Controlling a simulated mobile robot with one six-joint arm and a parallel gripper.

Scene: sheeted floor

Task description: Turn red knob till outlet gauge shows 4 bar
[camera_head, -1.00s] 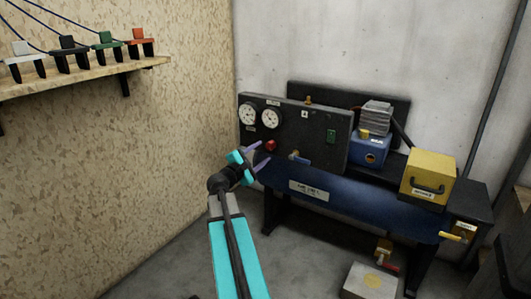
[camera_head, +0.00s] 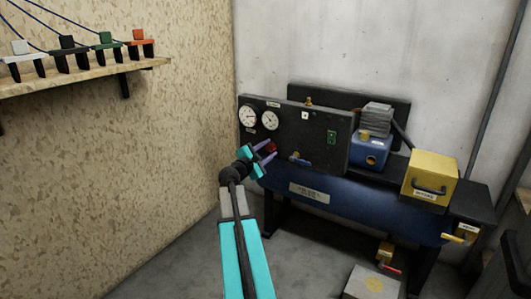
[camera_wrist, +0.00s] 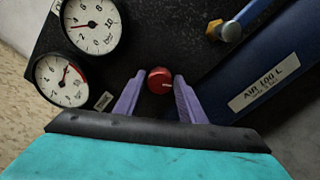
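The red knob (camera_head: 271,147) is on the front of the black panel (camera_head: 318,125), partly hidden by my gripper (camera_head: 270,151). In the wrist view the knob (camera_wrist: 160,80) sits between my two purple fingertips (camera_wrist: 160,84), with a narrow gap showing on each side. My gripper is open around it and not visibly pressing on it. A white mark shows on the knob's face. Two round gauges show: one (camera_wrist: 92,26) has a scale to 10 bar, the other (camera_wrist: 61,80) has a red zone.
A brass-and-blue valve handle (camera_wrist: 224,30) is on the panel right of the knob. A blue air tank (camera_head: 350,203) lies below. A blue compressor (camera_head: 370,152) and yellow box (camera_head: 430,175) stand at right. A shelf (camera_head: 85,78) is on the left wall.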

